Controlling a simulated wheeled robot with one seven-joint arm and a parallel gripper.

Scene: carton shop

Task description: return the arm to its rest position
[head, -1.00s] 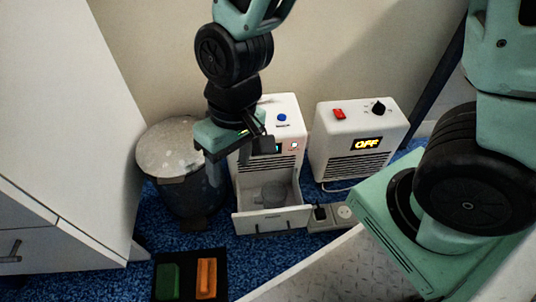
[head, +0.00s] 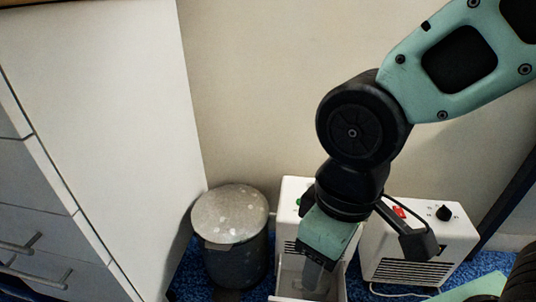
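My arm reaches down from the upper right, and my gripper (head: 328,240) points downward in front of the left white box (head: 294,190). It is above that box's open drawer (head: 339,285). A grey cup-like shape (head: 316,279) shows in the drawer just under the gripper. The fingertips are not clearly visible, so I cannot tell whether they are open or whether they touch the cup. My gripper and wrist hide most of the left box's front.
A second white box (head: 448,233) with a red switch and black knob stands to the right. A lidded grey bin (head: 232,220) stands left of the drawer. A white drawer cabinet (head: 110,130) fills the left. A wall is behind; blue carpet (head: 180,280) shows below.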

